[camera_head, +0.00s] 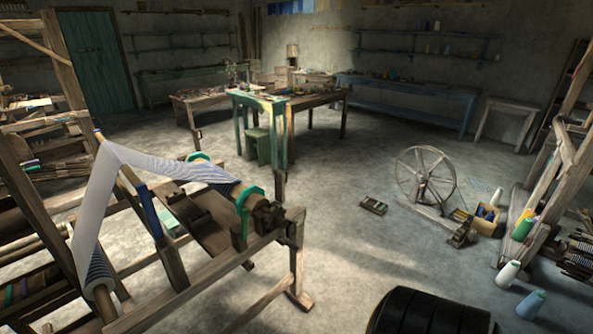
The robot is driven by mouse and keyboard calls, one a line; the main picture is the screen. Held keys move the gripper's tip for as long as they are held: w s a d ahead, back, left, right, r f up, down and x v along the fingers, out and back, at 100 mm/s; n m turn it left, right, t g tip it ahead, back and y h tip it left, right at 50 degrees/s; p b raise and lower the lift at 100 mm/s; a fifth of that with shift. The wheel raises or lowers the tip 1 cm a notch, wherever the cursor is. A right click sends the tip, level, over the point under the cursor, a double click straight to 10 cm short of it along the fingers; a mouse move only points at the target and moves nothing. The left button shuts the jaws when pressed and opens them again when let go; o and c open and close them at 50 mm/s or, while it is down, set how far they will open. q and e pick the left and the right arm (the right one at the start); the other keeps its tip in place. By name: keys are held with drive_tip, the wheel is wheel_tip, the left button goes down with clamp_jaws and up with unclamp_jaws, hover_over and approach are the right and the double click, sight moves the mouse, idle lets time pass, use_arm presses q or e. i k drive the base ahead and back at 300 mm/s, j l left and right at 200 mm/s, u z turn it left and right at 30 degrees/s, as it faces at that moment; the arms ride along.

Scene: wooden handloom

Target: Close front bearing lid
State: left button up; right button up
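A wooden loom frame (200,292) fills the left of the head view. A beam with green discs (243,200) and pale threads (165,168) wound over it lies across the frame. Its near end rests in a dark wooden front bearing (267,216) on top of the frame's right corner post. The bearing is small and dark, and I cannot tell how its lid stands. Neither of my grippers shows in this view.
A spinning wheel (425,178) stands on the floor at right, with a small box (373,206) near it. Thread cones (508,274) stand at the lower right. A green table (262,100) and stool (257,147) stand behind. The floor right of the loom is mostly clear.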

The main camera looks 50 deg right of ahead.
sight(280, 177)
drive_tip(key=l, duration=0.55)
drive_tip(key=k+l+u, duration=0.1)
drive_tip(key=l, duration=0.95)
drive_tip(key=k+l, duration=0.1)
drive_tip(key=l, duration=0.4)
drive_tip(key=k+l+u, duration=0.1)
drive_tip(key=l, duration=1)
drive_tip(key=k+l+u, duration=0.1)
drive_tip(key=l, duration=0.4)
drive_tip(key=k+l, duration=0.15)
drive_tip(key=l, duration=0.35)
